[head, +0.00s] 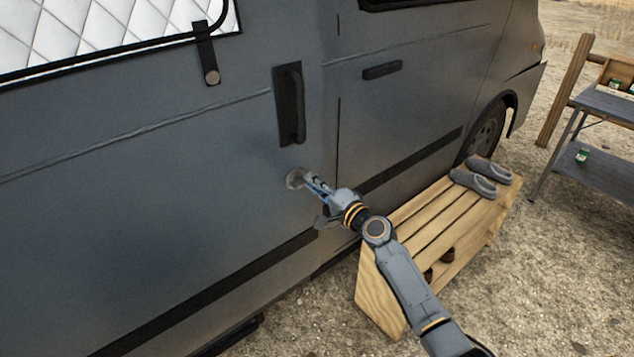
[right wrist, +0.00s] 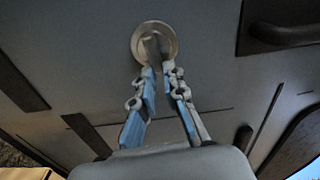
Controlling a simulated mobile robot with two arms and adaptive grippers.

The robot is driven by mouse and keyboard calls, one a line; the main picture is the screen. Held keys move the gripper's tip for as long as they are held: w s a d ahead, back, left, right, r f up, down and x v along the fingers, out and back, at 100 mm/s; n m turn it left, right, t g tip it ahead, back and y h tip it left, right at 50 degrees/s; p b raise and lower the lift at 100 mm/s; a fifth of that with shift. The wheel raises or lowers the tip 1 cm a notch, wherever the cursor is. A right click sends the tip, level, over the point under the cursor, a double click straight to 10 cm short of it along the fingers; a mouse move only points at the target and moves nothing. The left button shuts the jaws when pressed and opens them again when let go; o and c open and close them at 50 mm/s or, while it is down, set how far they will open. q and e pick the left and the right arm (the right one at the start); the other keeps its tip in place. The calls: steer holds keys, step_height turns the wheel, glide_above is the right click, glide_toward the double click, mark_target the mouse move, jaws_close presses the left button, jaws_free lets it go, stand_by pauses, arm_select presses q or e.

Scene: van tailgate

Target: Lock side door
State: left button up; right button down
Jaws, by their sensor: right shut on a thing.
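The side door (head: 215,170) of the grey van is closed, with a black vertical handle (head: 291,103) on it. Below the handle is a round metal lock (head: 294,178). In the right wrist view the lock (right wrist: 165,38) is a pale disc with a raised turn piece (right wrist: 151,47) at its middle. My right gripper (head: 310,182) reaches the lock from the lower right. In the right wrist view its blue-padded fingers (right wrist: 160,75) are shut on the turn piece, and their tips partly hide it. My left gripper is not in view.
A wooden slatted bench (head: 440,220) with grey slippers (head: 474,182) stands beside the van, under my right arm. A grey shelf table (head: 600,105) stands at the far right. Gravel ground is clear at the lower right.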

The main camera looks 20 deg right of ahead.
steer(key=shift+a+m, duration=0.4)
steer(key=shift+m, duration=0.1)
steer(key=c, duration=1.7)
jaws_free()
steer(key=o, duration=0.3)
steer(key=shift+a+r, duration=0.15)
steer(key=shift+a, duration=0.05)
steer(key=v, duration=1.2)
steer(key=shift+s, duration=0.15)
steer(key=shift+d+r, duration=0.1)
